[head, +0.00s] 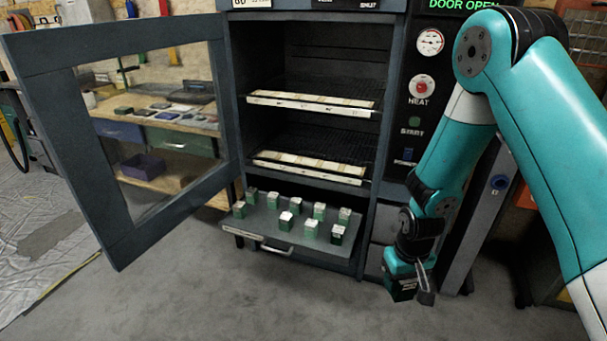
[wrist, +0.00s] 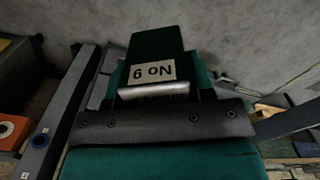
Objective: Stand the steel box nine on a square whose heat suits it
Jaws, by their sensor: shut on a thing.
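My gripper (head: 424,290) hangs low to the right of the oven front, near the floor. It is shut on a dark green box (wrist: 155,45) with a pale "No 9" label, which reads upside down in the wrist view. Only a dark part of the box (head: 402,292) shows in the head view. The open oven has an upper shelf (head: 312,104) and a lower shelf (head: 308,168), each with a pale marked strip along its front. The strip markings are too small to read, and squares are not clear on the dark racks.
A pulled-out tray (head: 262,222) below the shelves holds several green boxes with pale tops. The glazed oven door (head: 110,245) stands open to the left. A panel on the right has a gauge (head: 430,41) and shows "DOOR OPEN". The floor in front is clear.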

